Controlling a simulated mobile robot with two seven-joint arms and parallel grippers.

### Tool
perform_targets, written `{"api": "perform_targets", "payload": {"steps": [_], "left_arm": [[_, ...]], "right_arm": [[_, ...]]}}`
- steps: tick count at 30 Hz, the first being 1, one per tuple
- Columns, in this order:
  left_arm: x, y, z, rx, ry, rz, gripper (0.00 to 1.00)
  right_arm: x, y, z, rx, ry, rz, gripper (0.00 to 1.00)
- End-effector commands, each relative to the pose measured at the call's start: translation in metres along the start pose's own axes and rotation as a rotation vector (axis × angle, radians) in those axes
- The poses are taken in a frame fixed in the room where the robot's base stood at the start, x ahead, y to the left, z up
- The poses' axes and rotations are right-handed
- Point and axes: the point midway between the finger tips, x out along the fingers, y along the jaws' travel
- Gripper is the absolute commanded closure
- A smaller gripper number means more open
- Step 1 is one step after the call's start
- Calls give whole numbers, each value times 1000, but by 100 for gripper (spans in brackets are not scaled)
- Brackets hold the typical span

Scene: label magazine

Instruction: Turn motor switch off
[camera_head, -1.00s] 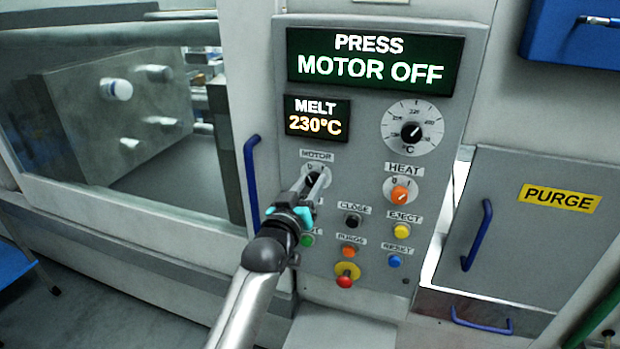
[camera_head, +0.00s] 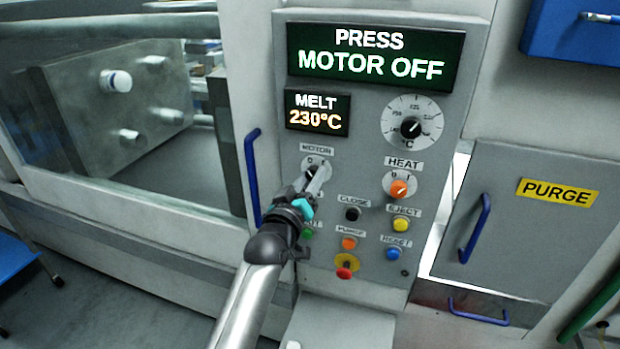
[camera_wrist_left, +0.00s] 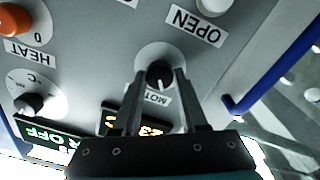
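The motor switch, a black knob on a white round dial (camera_head: 316,163), sits under the MOTOR label on the grey control panel. My left gripper (camera_head: 318,180) is in front of it and hides most of the knob in the head view. In the left wrist view the black knob (camera_wrist_left: 160,74) shows between the tips of my two grey fingers (camera_wrist_left: 160,80). The fingers are apart, with a gap visible on the sides of the knob. The green-black display (camera_head: 375,56) reads PRESS MOTOR OFF. My right gripper is not in view.
An orange heat knob (camera_head: 399,188), a temperature dial (camera_head: 411,126) and several coloured buttons share the panel. A blue handle (camera_head: 252,180) stands out left of my gripper. A grey purge door (camera_head: 520,235) is at the right.

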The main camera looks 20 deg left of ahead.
Motion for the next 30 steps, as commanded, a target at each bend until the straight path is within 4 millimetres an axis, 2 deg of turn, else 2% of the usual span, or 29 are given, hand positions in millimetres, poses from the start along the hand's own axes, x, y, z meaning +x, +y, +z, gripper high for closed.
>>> {"api": "perform_targets", "payload": {"steps": [1,7,19,23,30], "left_arm": [[0,0,1,-1,-1,0,51],[0,0,0,1,-1,0,29],[-6,0,0,2,1,0,28],[-21,0,1,2,0,0,28],[-58,-1,1,2,-1,-1,28]], "right_arm": [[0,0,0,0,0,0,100],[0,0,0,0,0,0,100],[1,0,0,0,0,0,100],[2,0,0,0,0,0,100],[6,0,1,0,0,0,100]]}}
